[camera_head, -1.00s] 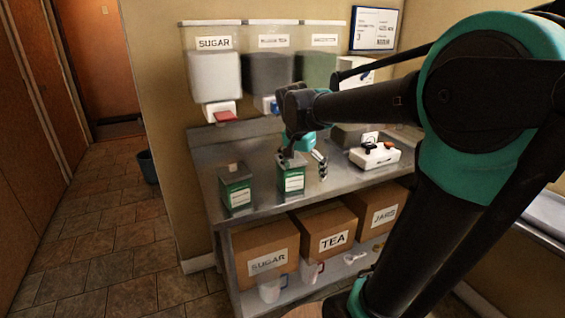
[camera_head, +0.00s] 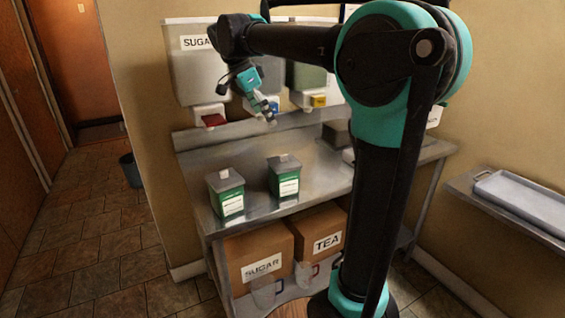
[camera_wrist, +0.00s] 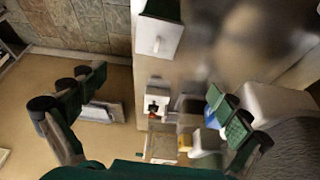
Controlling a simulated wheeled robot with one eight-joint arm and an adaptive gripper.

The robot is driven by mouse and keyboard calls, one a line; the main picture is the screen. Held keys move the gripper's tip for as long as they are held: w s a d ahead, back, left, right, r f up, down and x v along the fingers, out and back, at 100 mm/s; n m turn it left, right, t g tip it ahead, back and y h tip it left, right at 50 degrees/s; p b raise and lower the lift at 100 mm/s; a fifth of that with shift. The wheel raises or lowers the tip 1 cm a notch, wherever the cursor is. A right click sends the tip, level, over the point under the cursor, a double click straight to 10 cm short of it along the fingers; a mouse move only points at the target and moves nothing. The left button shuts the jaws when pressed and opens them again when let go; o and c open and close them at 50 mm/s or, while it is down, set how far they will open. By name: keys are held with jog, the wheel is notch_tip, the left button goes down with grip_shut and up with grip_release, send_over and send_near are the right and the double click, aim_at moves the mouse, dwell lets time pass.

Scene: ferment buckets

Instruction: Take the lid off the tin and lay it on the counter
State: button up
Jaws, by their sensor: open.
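Two green tins with white labels stand upright on the metal counter (camera_head: 258,208): a left tin (camera_head: 230,201) and a right tin (camera_head: 287,184). Each has a pale lid with a small knob, the left lid (camera_head: 222,182) and the right lid (camera_head: 283,165). My gripper (camera_head: 267,108) is open and empty. It hangs above the counter, up and left of the right tin, in front of the dispensers. In the wrist view a tin's pale lid (camera_wrist: 158,38) shows at the top, beyond the open fingers (camera_wrist: 157,82); which tin it is I cannot tell.
Wall dispensers with a red spout (camera_head: 213,120) and a yellow spout (camera_head: 318,101) hang behind the counter. Boxes marked sugar (camera_head: 258,248) and tea (camera_head: 318,227) sit on the lower shelf. A pale tray (camera_head: 525,205) lies at right. The counter front between the tins is clear.

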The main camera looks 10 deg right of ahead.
send_near(284, 156)
jog(key=x, duration=0.2)
jog(key=w+x, duration=0.1)
jog(key=x, duration=0.1)
jog(key=shift+f, duration=0.3)
jog(key=shift+s+x, duration=0.1)
jog(key=shift+x, duration=1.3)
jog(key=shift+s+x, duration=0.15)
jog(key=shift+x, duration=1.2)
jog(key=shift+d, duration=0.15)
jog(key=c, duration=1.1)
jog(key=shift+s, duration=0.1)
jog(key=shift+c, duration=0.4)
